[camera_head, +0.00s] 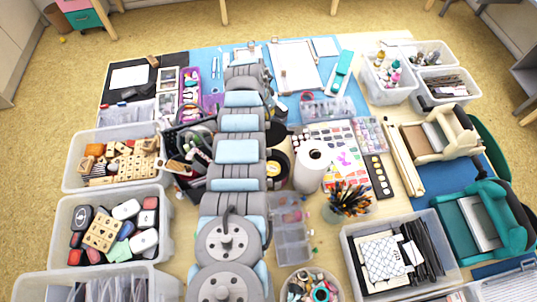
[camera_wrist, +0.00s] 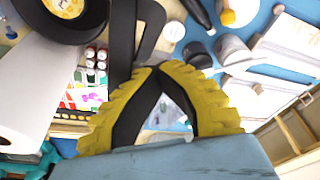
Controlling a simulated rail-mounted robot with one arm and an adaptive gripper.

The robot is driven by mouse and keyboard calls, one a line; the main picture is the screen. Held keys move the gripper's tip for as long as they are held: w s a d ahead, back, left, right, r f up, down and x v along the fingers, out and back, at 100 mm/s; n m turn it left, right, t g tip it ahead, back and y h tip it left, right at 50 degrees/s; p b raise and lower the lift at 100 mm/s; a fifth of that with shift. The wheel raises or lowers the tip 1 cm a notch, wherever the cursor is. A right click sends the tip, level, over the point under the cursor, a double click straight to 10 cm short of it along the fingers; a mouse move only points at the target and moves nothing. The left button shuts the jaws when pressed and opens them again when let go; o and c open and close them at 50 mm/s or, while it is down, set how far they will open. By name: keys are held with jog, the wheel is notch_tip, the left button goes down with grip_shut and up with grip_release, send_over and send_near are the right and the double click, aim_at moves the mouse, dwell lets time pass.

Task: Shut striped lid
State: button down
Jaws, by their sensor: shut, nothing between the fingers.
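I cannot make out a striped lid in either view. Several inkpads in red, black, white and green (camera_head: 128,210) lie in a clear bin (camera_head: 62,222) at the lower left of the head view, with a wooden holed block (camera_head: 102,231) on top. My gripper (camera_wrist: 158,70) shows in the wrist view with yellow-backed dark fingers, tips together and nothing between them. Its tips are over the cluttered table, apart from the inkpad bin. In the head view my arm stretches up the middle and hides the table behind it; its fingers are not clear there.
A bin of wooden stamps (camera_head: 128,165) stands above the inkpads. A white roll (camera_head: 310,172), pencil cup (camera_head: 348,203) and clear divided box (camera_head: 292,240) stand right of my arm. A teal machine (camera_head: 490,225) is at the right. White bottles and cylinders crowd the wrist view's upper right.

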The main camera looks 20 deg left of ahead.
aim_at(267, 126)
jog(key=shift+s+d+f+p, duration=0.4)
jog(key=shift+s+f+p, duration=0.3)
jog(key=shift+s+p, duration=0.1)
jog(key=shift+s+d+f+p, duration=0.15)
jog(key=shift+s+p, duration=0.15)
jog(key=shift+p, duration=0.2)
jog(key=shift+s+d+p, duration=0.15)
jog(key=shift+s+p, duration=0.1)
jog(key=shift+p, duration=0.2)
jog(key=shift+s+d+f+p, duration=0.2)
jog(key=shift+s+f+p, duration=0.1)
jog(key=shift+p, duration=0.2)
jog(key=shift+s+d+f+g+p, duration=0.15)
jog(key=shift+s+d+p, duration=0.1)
jog(key=shift+s+p, duration=0.25)
jog(key=shift+s+d+f+g+p, duration=0.15)
jog(key=shift+s+d+p, duration=0.1)
jog(key=shift+s+p, duration=0.15)
jog(key=shift+r+p, duration=0.35)
jog(key=shift+r, duration=0.35)
notch_tip(267, 126, up, 8)
jog(key=p, duration=0.3)
